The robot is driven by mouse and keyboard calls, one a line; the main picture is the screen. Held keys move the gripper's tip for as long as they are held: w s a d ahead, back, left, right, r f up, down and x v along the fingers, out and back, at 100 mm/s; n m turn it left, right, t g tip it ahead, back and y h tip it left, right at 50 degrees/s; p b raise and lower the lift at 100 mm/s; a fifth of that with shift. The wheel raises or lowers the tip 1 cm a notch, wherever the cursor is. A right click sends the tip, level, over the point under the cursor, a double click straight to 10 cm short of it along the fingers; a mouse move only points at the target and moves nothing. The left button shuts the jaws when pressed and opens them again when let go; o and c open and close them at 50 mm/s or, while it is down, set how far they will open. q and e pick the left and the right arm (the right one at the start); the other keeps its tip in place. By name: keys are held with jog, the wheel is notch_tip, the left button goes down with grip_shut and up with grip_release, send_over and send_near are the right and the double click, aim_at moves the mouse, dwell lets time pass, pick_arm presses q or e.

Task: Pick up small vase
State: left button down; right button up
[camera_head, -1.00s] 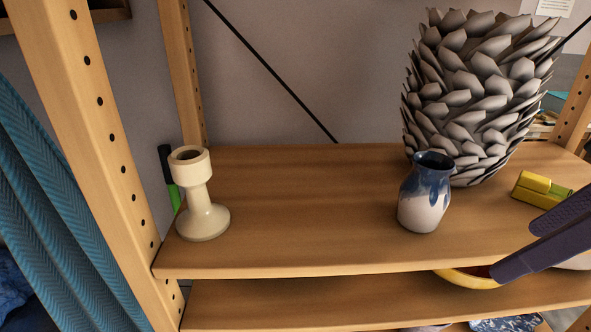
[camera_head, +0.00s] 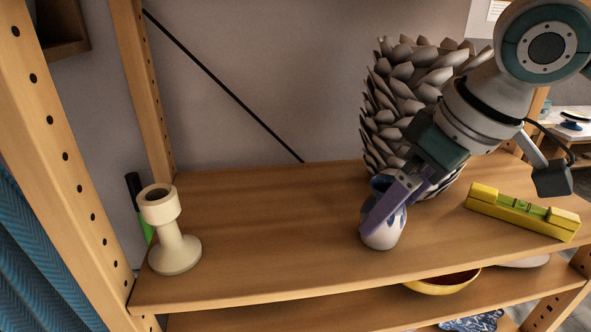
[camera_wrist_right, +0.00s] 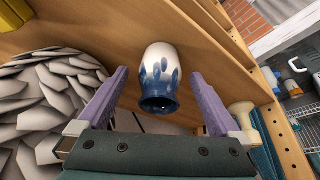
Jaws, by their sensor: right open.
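The small vase (camera_head: 383,236), white below with a blue drip glaze above, stands upright on the wooden shelf. My right gripper (camera_head: 395,205) reaches in from the upper right and covers part of it. In the right wrist view the vase (camera_wrist_right: 158,78) shows between the two purple fingers of the right gripper (camera_wrist_right: 160,95), with its dark mouth toward the camera. The fingers are open, with a visible gap on each side of the vase. My left gripper is out of view.
A large grey scaled vase (camera_head: 385,115) stands close behind the small vase. A yellow spirit level (camera_head: 522,212) lies to the right. A cream candlestick (camera_head: 175,250) stands at the shelf's left end. The middle shelf (camera_head: 270,230) is clear. A yellow bowl (camera_head: 440,284) sits below.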

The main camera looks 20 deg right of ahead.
jog(key=shift+w+a+r, duration=0.2)
jog(key=shift+w+a, duration=0.2)
jog(key=shift+w, duration=0.4)
jog(key=x, duration=0.3)
jog(key=shift+s+d+f, duration=0.15)
jog(key=shift+f, duration=0.05)
jog(key=shift+c, duration=0.2)
jog(key=c, duration=1.5)
jog(key=shift+o, duration=0.2)
jog(key=shift+r+p, duration=0.15)
jog(key=shift+p, duration=0.15)
